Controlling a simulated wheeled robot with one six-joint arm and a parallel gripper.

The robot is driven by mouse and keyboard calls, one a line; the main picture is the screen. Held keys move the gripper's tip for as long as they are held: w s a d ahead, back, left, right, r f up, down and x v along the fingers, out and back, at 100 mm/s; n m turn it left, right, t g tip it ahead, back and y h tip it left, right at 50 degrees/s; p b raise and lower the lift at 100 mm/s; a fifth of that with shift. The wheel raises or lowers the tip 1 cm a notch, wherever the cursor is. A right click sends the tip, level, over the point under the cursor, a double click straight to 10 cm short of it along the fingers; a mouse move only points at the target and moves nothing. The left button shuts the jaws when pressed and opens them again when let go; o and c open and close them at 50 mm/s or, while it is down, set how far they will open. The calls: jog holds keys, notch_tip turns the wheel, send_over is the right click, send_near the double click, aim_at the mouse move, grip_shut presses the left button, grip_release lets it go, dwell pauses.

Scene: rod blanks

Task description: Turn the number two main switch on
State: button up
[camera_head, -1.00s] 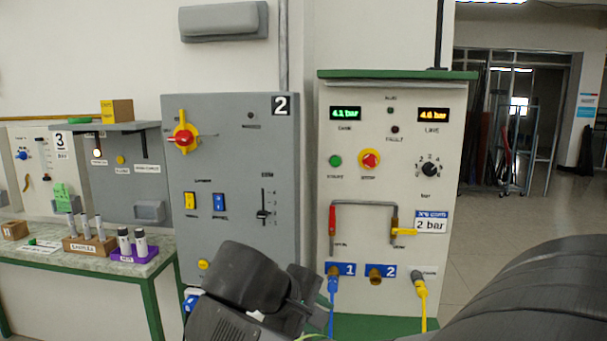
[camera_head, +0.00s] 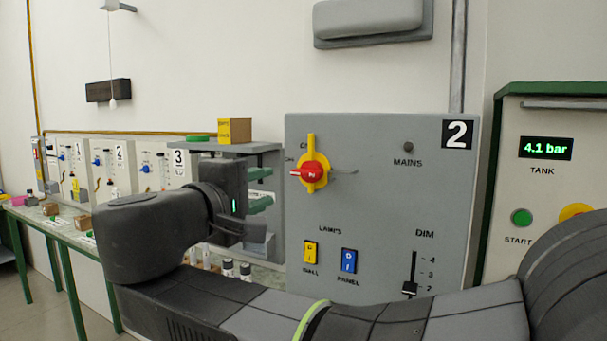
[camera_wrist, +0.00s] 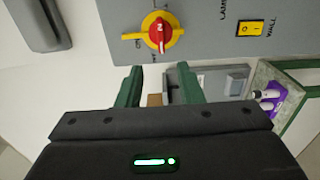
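The main switch (camera_head: 311,174) is a red knob on a yellow plate, at the upper left of the grey panel marked 2 (camera_head: 380,205). Its red grip lies sideways, pointing left, and a yellow bar stands upright behind it. Position labels beside it are too small to read surely. The MAINS lamp (camera_head: 407,147) looks dark. My gripper (camera_head: 262,188) is left of the switch, with its green fingers apart and empty. In the wrist view, the open fingers (camera_wrist: 159,85) are apart from the switch (camera_wrist: 158,33), which sits just beyond them.
Below the switch are a yellow wall-lamp rocker (camera_head: 310,252), a blue panel-lamp rocker (camera_head: 348,261) and a dim slider (camera_head: 410,288). A shelf with a yellow box (camera_head: 235,130) stands left behind my gripper. A beige tank panel (camera_head: 545,185) is at the right.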

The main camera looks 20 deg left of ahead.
aim_at(303, 175)
jog(key=w, duration=0.4)
jog(key=w+p, duration=0.1)
jog(key=w, duration=0.4)
jog(key=w+d+p, duration=0.1)
jog(key=w, duration=0.3)
jog(key=shift+w, duration=0.15)
jog(key=shift+f, duration=0.1)
grip_shut()
